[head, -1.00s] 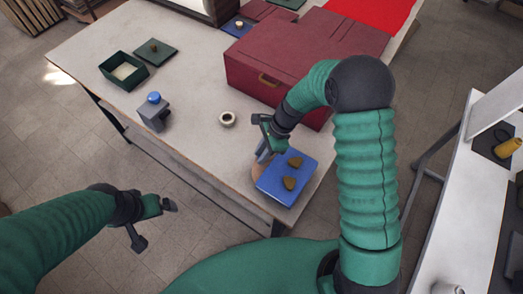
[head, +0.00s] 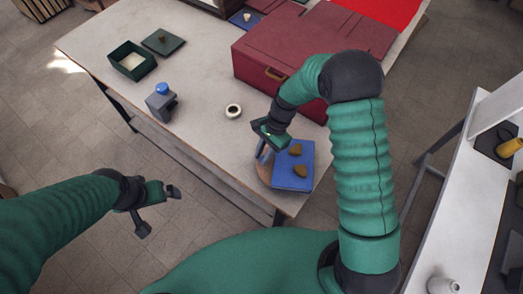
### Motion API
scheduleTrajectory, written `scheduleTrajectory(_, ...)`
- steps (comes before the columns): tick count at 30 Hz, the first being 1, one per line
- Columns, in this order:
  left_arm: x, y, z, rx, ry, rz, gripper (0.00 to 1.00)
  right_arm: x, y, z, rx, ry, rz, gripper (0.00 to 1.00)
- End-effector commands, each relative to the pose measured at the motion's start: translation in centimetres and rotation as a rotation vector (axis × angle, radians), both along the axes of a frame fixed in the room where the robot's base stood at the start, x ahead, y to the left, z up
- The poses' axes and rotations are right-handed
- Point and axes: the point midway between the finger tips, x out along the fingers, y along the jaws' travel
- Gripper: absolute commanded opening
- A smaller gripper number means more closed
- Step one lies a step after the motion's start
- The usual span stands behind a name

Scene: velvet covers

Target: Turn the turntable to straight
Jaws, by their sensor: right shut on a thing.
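The turntable (head: 262,172) is a round wooden disc at the table's near corner. A blue square board (head: 292,180) with two brown lumps (head: 299,171) lies on it and hides most of it. The board's sides now run nearly up and down in the picture. My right gripper (head: 266,150) is shut at the turntable's upper left edge, by a grey upright part; the exact contact is partly hidden by the gripper. My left gripper (head: 158,208) is open and empty, over the floor in front of the table.
A red chest (head: 290,50) stands behind my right arm. A small white ring (head: 233,111), a grey block with a blue knob (head: 161,101) and a green box (head: 132,63) with its lid (head: 163,41) stand on the table (head: 190,70). A white shelf unit (head: 450,190) is at the right.

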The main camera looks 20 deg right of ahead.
Motion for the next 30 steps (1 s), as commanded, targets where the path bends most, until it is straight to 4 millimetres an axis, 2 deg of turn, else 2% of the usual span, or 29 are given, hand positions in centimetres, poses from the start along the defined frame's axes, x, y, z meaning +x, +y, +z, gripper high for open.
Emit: scheduleTrajectory(30,0.0,0.0,1.6,0.000,0.000,0.000,1.00,-3.2,0.0,0.1,-0.007,-0.001,0.504,0.00)
